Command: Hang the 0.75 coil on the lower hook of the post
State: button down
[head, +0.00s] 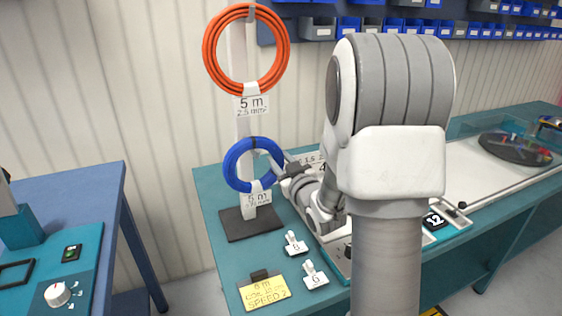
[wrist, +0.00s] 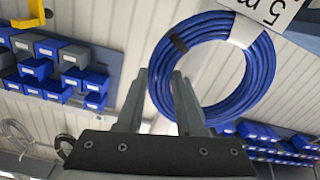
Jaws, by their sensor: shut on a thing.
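The blue coil (head: 231,167) with a "5 m" label (head: 258,197) is upright in front of the lower part of the white post (head: 243,128). The smaller print on its label is hard to read. My gripper (head: 281,170) is shut on the right side of the blue coil. In the wrist view the blue coil (wrist: 262,75) runs between the fingers of my gripper (wrist: 162,78), and its label (wrist: 272,10) is at the top. The lower hook is hidden by the coil, so I cannot tell whether the coil rests on it.
An orange coil (head: 282,48) labelled 5 m, 2.5 mm2 hangs at the top of the post. The dark post base (head: 235,227) stands on the teal bench (head: 211,197). Two small tagged pieces (head: 295,243) and a yellow card (head: 265,291) lie in front. Blue bins (head: 348,25) line the wall.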

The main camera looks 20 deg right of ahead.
jog(key=shift+r, duration=0.1)
jog(key=shift+c, duration=2.3)
grip_release()
jog(key=shift+o, duration=0.2)
jog(key=o, duration=0.4)
jog(key=s+b, duration=0.4)
jog(key=s, duration=0.4)
jog(key=shift+s+f, duration=0.2)
